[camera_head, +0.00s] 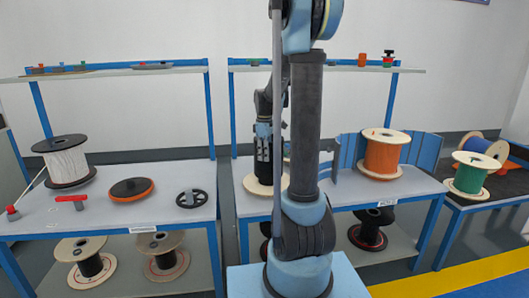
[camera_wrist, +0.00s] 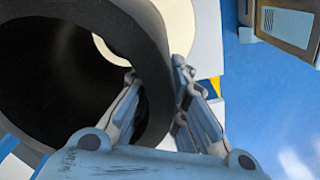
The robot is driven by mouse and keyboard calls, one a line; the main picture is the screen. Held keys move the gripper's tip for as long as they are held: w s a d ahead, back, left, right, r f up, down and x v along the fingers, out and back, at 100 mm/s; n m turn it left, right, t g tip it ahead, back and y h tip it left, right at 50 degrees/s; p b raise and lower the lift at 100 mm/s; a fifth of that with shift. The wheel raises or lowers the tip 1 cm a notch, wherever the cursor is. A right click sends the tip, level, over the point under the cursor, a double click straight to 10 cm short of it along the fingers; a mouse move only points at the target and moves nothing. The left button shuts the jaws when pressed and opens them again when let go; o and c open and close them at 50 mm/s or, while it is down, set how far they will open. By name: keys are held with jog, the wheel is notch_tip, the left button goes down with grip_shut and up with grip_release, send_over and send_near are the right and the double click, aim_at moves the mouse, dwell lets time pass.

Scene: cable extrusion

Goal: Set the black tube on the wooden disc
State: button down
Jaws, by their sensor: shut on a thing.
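The black tube (camera_wrist: 155,65) fills the left of the wrist view, seen looking into its dark hollow. My gripper (camera_wrist: 160,105) is shut on its wall, with one finger inside the tube and one outside. The pale wooden disc (camera_wrist: 182,25) shows beyond the wall, and a piece of it shows through the tube's far opening. In the head view, my gripper (camera_head: 263,133) and the tube (camera_head: 264,172) are above the wooden disc (camera_head: 252,187) on the right-hand bench. My arm partly hides them. I cannot tell whether the tube touches the disc.
An orange cable spool (camera_head: 383,158) and a blue panel (camera_head: 347,155) stand to the right on the same bench. A green spool (camera_head: 471,172) is on the far-right table. The left bench holds a white spool (camera_head: 66,162), an orange-rimmed disc (camera_head: 131,189) and a black wheel (camera_head: 192,198).

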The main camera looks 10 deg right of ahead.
aim_at(264, 162)
jog(key=shift+f, duration=2)
dwell(0.4)
jog(key=c, duration=1.9)
grip_release()
jog(key=shift+r, duration=5.45)
jog(key=shift+s, duration=0.15)
